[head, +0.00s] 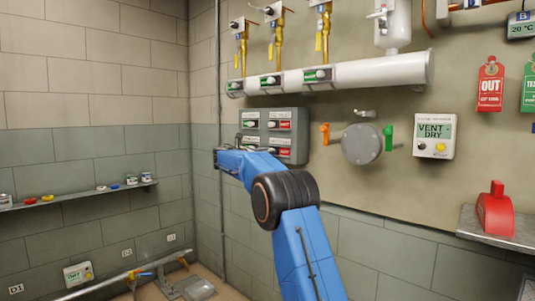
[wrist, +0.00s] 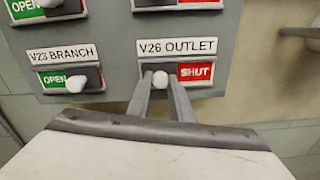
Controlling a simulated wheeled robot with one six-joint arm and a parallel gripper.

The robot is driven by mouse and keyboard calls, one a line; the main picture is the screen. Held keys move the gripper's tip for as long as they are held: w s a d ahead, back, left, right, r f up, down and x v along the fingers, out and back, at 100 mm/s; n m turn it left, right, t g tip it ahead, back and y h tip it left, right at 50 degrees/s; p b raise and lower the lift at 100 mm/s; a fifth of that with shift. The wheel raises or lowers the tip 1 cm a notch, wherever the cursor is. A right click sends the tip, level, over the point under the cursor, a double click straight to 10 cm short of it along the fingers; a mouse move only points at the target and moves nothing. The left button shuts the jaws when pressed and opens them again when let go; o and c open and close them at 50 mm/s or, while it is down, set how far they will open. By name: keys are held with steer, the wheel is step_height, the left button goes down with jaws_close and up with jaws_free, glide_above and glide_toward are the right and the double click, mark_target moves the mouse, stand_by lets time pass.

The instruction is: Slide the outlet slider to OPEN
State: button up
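The V26 OUTLET slider shows in the wrist view with a round white knob (wrist: 160,79) and a red SHUT field (wrist: 196,72) uncovered to its right. The left part of its slot is hidden behind a finger, and no green shows there. My gripper (wrist: 160,83) has one finger on each side of the knob, close against it, and looks shut on it. The grey slider panel (head: 301,142) is on the wall in the head view. My blue arm reaches up to it and hides its lower part; my fingers cannot be made out there.
The V23 BRANCH slider (wrist: 75,84) is left of the outlet one and shows OPEN. Other sliders are just above. Right of the panel are a round grey flange (head: 361,144) and a VENT DRY box (head: 434,137). A white pipe (head: 350,74) runs above.

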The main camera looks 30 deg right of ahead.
jaws_close()
steer(key=shift+s+d, duration=0.35)
steer(key=shift+s, duration=0.65)
steer(key=shift+s+d, duration=0.4)
steer(key=shift+s, duration=0.6)
steer(key=shift+s+d, duration=0.35)
steer(key=shift+s, duration=0.65)
steer(key=o, duration=0.7)
jaws_free()
steer(key=v, duration=1.7)
steer(key=shift+a, duration=0.2)
steer(key=shift+s, duration=0.1)
steer(key=shift+s, duration=0.1)
